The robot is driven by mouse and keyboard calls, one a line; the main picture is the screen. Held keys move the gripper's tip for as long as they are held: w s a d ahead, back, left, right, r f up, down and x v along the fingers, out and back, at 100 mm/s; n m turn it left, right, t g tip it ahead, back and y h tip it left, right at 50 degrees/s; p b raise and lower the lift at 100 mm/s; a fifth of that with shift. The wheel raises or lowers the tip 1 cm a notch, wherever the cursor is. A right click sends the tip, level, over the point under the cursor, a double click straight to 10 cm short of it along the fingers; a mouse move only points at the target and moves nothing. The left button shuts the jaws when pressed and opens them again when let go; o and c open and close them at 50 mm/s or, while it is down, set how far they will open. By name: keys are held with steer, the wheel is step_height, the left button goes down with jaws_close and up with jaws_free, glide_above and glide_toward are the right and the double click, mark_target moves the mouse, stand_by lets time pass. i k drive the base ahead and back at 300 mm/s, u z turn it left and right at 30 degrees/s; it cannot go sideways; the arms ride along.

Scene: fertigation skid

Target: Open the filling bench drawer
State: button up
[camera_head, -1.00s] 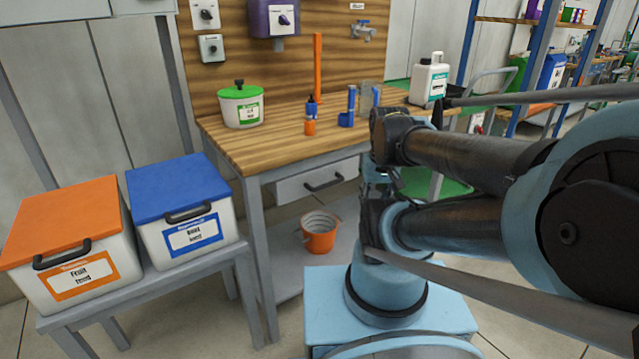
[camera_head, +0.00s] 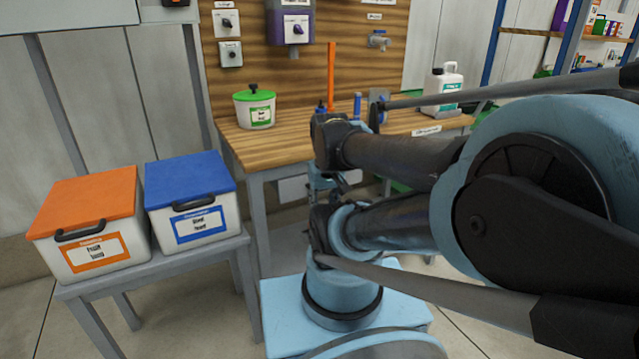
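The filling bench (camera_head: 275,150) has a wooden top and grey legs. Its pale drawer front (camera_head: 292,190) shows under the top, left of my arm. Most of the front and its dark handle are hidden behind my arm, and I cannot tell whether the drawer is fully shut. My arm folds back so that its wrist hangs in front of the drawer. My gripper (camera_head: 335,187) seems to be the small dark and blue part below the wrist. Its fingers are not clear, and I see no contact with the handle.
On the bench stand a green-lidded pot (camera_head: 255,108) and a white jug (camera_head: 447,88). An orange-lidded box (camera_head: 92,235) and a blue-lidded box (camera_head: 192,210) stand on a low grey table (camera_head: 170,272) at left, close to the bench leg.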

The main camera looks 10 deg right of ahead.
mark_target(289, 189)
steer(key=u, duration=0.05)
steer(key=k, duration=0.95)
steer(key=z, duration=0.15)
